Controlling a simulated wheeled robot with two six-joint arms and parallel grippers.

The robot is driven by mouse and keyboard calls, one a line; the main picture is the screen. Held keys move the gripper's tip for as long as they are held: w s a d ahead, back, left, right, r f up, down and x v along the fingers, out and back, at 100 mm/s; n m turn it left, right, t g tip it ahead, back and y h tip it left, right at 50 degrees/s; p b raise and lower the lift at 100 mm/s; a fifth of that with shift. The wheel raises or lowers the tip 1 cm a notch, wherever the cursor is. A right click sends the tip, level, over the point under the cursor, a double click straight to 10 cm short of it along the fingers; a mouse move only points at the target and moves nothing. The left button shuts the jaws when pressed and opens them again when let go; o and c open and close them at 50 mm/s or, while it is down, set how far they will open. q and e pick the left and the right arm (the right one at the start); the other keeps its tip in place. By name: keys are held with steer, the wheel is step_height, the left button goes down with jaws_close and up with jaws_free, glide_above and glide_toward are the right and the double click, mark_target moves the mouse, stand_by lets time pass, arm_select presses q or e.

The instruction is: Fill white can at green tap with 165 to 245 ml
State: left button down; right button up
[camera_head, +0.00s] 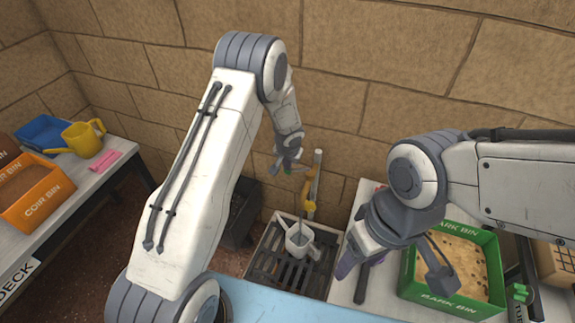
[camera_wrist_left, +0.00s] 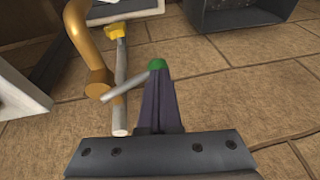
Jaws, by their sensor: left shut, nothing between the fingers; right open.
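The white can (camera_head: 296,245) stands on a dark grate (camera_head: 265,262) below the tap (camera_head: 311,190), whose pipe is brass and grey. A thin pale streak runs from the spout area to the can; I cannot tell whether it is water. The can's fill level is not readable. The tap's grey lever (camera_wrist_left: 127,85) has a green end (camera_wrist_left: 157,64). My left gripper (camera_head: 288,168) is shut and empty at that green end; its dark fingers (camera_wrist_left: 160,100) appear against or just beside it. My right gripper (camera_head: 360,262) is open, right of the can.
A green bark bin (camera_head: 455,303) stands on the right table. On the left table are an orange coir bin (camera_head: 38,200), a yellow watering can (camera_head: 84,138), a blue tray (camera_head: 42,132) and a pink block (camera_head: 105,161). A brick wall stands close behind the tap.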

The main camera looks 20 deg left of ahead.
arm_select(q)
steer(key=shift+s+a+f, duration=0.1)
steer(key=shift+s+f, duration=0.15)
steer(key=shift+f, duration=0.05)
steer(key=a+p+v, duration=0.1)
steer(key=p+v, duration=0.2)
steer(key=v, duration=1.1)
steer(key=shift+w+r, duration=0.25)
steer(key=shift+r, duration=0.05)
steer(key=shift+d, duration=0.15)
